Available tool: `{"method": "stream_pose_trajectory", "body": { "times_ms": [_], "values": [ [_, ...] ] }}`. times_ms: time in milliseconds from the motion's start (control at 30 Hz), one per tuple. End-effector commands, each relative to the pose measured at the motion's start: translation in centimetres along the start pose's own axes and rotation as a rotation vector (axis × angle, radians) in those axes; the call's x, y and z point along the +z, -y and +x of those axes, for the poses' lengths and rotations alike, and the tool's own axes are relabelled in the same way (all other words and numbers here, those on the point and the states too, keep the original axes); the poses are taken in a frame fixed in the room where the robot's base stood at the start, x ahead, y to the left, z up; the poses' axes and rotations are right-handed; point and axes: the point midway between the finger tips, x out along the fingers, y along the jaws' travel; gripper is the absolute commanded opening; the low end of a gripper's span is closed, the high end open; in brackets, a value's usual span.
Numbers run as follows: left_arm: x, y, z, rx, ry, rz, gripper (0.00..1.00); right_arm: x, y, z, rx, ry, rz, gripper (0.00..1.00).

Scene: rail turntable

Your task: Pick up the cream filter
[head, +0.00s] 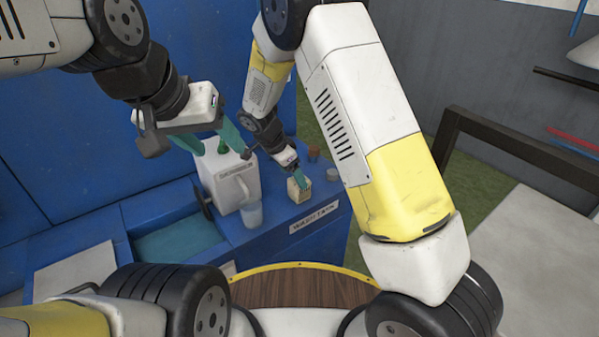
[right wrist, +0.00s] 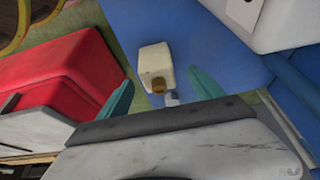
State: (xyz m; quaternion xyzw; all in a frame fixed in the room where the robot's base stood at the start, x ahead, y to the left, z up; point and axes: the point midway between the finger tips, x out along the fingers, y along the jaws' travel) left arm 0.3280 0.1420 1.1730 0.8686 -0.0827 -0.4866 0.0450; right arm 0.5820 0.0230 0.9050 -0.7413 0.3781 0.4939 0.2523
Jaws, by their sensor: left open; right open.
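The cream filter (head: 299,191) is a small boxy block standing on the blue bench top, near its front edge, in the head view. My right gripper (head: 301,178) is open right at its top, with teal fingers partly covering it. In the right wrist view the cream filter (right wrist: 155,59) lies between and beyond the two open teal fingertips (right wrist: 160,79); I see no grip on it. My left gripper (head: 222,152) is open and empty in the head view, in front of or above a white canister (head: 231,183).
A brown cup (head: 314,153) and a small pale cup (head: 332,174) stand right of the filter. A clear container (head: 252,214) stands left of it. A labelled blue bench front (head: 318,237) drops below. A pale table (head: 530,250) is at right.

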Motion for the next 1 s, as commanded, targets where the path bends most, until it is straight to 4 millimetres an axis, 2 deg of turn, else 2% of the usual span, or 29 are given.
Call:
{"method": "stream_pose_trajectory", "body": {
  "times_ms": [267,500,767,1000],
  "values": [
    [0.0,0.0,0.0,0.0,0.0,0.0,0.58,0.1,-0.3,2.8,0.002,0.002,-0.001,0.76],
    [0.0,0.0,0.0,0.0,0.0,0.0,0.58,0.3,-0.5,6.3,0.002,0.003,-0.002,0.76],
    [0.0,0.0,0.0,0.0,0.0,0.0,0.58,0.3,-0.4,6.7,0.0,0.002,-0.001,0.76],
    [0.0,0.0,0.0,0.0,0.0,0.0,0.58,0.3,-0.4,6.7,0.0,0.002,-0.001,0.31]
  ]
}}
